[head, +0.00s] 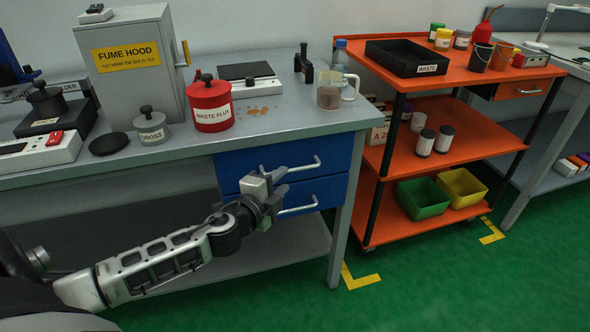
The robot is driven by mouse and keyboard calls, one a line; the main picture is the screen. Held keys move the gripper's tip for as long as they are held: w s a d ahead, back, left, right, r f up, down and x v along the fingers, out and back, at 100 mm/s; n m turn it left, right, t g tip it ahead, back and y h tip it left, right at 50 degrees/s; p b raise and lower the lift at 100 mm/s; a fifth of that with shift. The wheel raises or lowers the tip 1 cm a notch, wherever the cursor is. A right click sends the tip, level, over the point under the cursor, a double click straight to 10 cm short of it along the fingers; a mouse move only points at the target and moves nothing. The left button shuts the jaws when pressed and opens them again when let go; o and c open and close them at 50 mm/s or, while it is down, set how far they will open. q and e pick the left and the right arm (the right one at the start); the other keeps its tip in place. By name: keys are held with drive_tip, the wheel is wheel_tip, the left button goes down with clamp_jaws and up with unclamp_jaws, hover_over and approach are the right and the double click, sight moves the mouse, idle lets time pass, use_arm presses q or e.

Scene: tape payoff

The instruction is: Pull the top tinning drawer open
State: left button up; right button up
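Two blue drawers sit under the right end of the grey workbench, one above the other. The top drawer (335,152) has a silver bar handle (303,165) and looks closed. The lower drawer (333,188) also has a silver bar handle (299,206) and looks closed. My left gripper (279,184) is in front of the drawers, at the left part of the handles, with its fingers apart. It hides the left ends of both handles, and I cannot tell whether it touches one. My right gripper is not in view.
The bench top (290,117) holds a fume hood (140,70), a red waste flux can (210,104) and a jug (329,97) above the drawers. An orange cart (438,152) stands close on the right. Green floor (440,280) is clear in front.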

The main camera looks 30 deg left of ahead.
sight(295, 168)
use_arm(q)
drive_tip(key=w, duration=0.4)
drive_tip(key=w+f, duration=0.1)
drive_tip(key=w, duration=0.2)
drive_tip(key=shift+a, duration=0.2)
clamp_jaws()
